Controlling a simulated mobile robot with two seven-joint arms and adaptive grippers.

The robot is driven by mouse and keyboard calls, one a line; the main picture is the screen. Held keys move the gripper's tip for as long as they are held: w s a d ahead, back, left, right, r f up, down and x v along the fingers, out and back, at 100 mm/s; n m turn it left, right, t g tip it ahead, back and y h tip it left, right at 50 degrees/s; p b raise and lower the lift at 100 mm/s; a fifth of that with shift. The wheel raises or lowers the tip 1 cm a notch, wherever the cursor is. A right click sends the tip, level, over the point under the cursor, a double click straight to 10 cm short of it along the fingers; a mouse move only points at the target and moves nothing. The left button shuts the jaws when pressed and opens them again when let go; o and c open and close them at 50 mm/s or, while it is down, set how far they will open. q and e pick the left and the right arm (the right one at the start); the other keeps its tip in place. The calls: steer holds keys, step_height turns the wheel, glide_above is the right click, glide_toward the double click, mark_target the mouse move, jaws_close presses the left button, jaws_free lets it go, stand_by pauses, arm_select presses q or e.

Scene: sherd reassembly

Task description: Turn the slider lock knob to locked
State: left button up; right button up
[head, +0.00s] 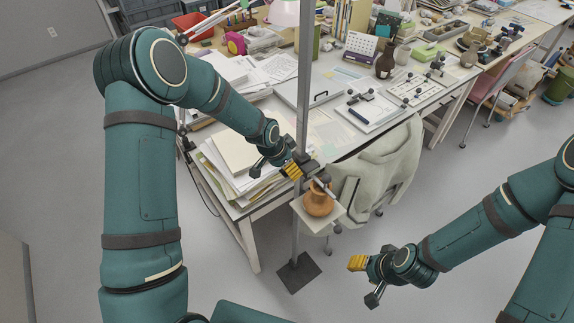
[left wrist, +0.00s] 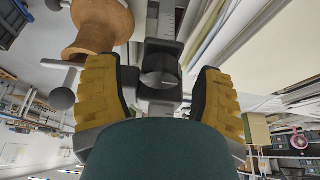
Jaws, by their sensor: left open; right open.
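A grey upright post (head: 303,100) stands on a dark square foot. A dark slider block (head: 307,161) sits on it, partly hidden by my left gripper (head: 288,167). In the left wrist view the slider's dark lock knob (left wrist: 161,78) shows between the yellow-padded fingers of my left gripper (left wrist: 160,98). The fingers are open, one on each side of the knob, with gaps. I cannot tell the knob's lock setting. My right gripper (head: 365,280) is open and empty, low at the right, away from the post.
An orange-brown vessel (head: 318,204) stands on a small pale platform (head: 300,213) beside the post. A cluttered table (head: 250,212) with paper stacks (head: 233,150) is behind. A chair with a pale cover (head: 385,165) is close at the right. Floor around my right gripper is clear.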

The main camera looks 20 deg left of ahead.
arm_select(q)
jaws_close()
steer(key=shift+f+m, duration=0.1)
steer(key=shift+m, duration=0.2)
stand_by(0.3)
steer(key=m+h, duration=0.1)
steer(key=m, duration=0.1)
steer(key=shift+m+g+b, duration=0.3)
steer(key=shift+g+b, duration=0.05)
steer(key=shift+g, duration=0.05)
steer(key=m+g, duration=0.1)
steer(key=m, duration=0.1)
steer(key=m+g, duration=0.1)
steer(key=m, duration=0.2)
steer(key=shift+m+h+b, duration=0.3)
steer(key=shift+h+b, duration=0.05)
steer(key=shift+h, duration=0.05)
steer(key=m+g+b, duration=0.1)
steer(key=m, duration=0.3)
steer(key=shift+f+g, duration=0.1)
steer(key=shift+g, duration=0.3)
steer(key=shift+m+g+y+b, duration=0.3)
steer(key=shift+m+g+b, duration=0.2)
steer(key=shift+m, duration=1.3)
